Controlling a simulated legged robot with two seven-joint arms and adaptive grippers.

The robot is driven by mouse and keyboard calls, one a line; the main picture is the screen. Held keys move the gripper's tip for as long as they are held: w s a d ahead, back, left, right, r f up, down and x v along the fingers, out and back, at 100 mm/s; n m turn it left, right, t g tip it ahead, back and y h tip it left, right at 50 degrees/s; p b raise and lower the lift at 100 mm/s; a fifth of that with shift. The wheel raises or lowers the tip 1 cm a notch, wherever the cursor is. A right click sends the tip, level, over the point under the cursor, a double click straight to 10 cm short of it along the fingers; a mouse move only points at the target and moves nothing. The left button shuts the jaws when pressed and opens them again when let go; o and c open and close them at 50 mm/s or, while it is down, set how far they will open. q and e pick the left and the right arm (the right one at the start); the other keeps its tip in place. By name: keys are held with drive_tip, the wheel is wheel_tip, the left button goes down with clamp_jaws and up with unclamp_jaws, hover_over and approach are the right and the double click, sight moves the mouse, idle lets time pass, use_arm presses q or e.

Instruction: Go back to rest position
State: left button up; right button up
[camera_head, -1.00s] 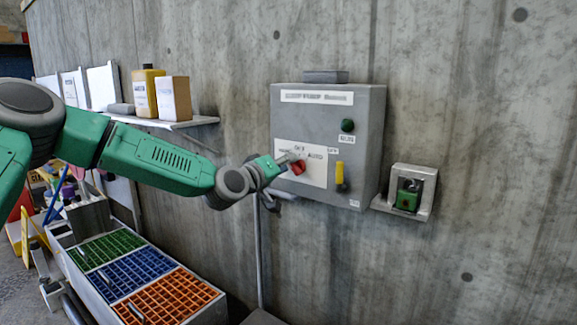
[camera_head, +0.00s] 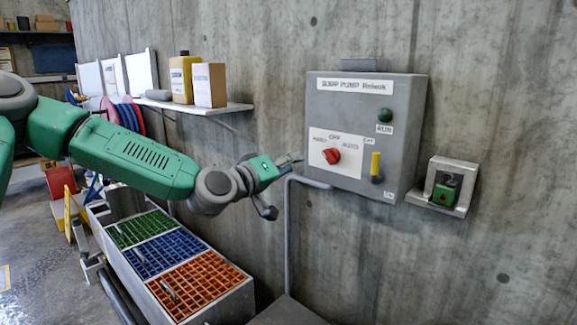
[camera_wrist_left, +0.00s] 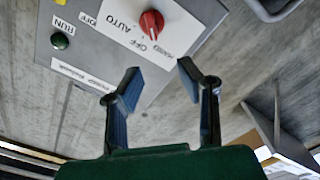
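My left arm comes in from the left in the head view, and its gripper (camera_head: 282,182) is just left of the grey control box, apart from the red knob. In the left wrist view the two fingers of this gripper (camera_wrist_left: 160,82) are spread apart with nothing between them. The control box (camera_head: 318,108) is on the concrete wall, with a red rotary knob (camera_head: 331,156), a green lamp (camera_head: 385,115) and a yellow switch (camera_head: 375,164). The red knob also shows in the wrist view (camera_wrist_left: 152,22), beyond the fingertips. My right gripper is in neither view.
A shelf (camera_head: 236,107) with a yellow bottle (camera_head: 182,82) and a carton (camera_head: 209,86) is behind my left arm. A crate with green, blue and orange grids (camera_head: 195,283) stands below. A small box with a green part (camera_head: 444,193) is on the wall at right.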

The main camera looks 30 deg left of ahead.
use_arm(q)
drive_tip(key=shift+s, duration=0.45)
drive_tip(key=shift+d, duration=0.1)
drive_tip(key=shift+f, duration=0.1)
drive_tip(key=s+d+f+m+g+b, duration=0.1)
drive_tip(key=s+d+f+m+g, duration=0.2)
drive_tip(key=f, duration=0.7)
drive_tip(key=s+d+f+g, duration=0.3)
drive_tip(key=s+d+f, duration=0.25)
drive_tip(key=f, duration=0.55)
drive_tip(key=s+d+f+m+g+b, duration=0.1)
drive_tip(key=s+d+f+m+g, duration=0.3)
drive_tip(key=f, duration=0.6)
drive_tip(key=s+f+g+y, duration=0.1)
drive_tip(key=s+f+g, duration=0.1)
drive_tip(key=s+f, duration=0.3)
drive_tip(key=s+a+f+g+b, duration=0.1)
drive_tip(key=s+f, duration=0.4)
drive_tip(key=s, duration=0.7)
drive_tip(key=s+a+f+m+g+y, duration=0.1)
drive_tip(key=s+f+g, duration=0.3)
drive_tip(key=s, duration=0.5)
drive_tip(key=shift+a+f+y, duration=0.15)
drive_tip(key=shift+f+y, duration=0.15)
drive_tip(key=shift+f, duration=0.5)
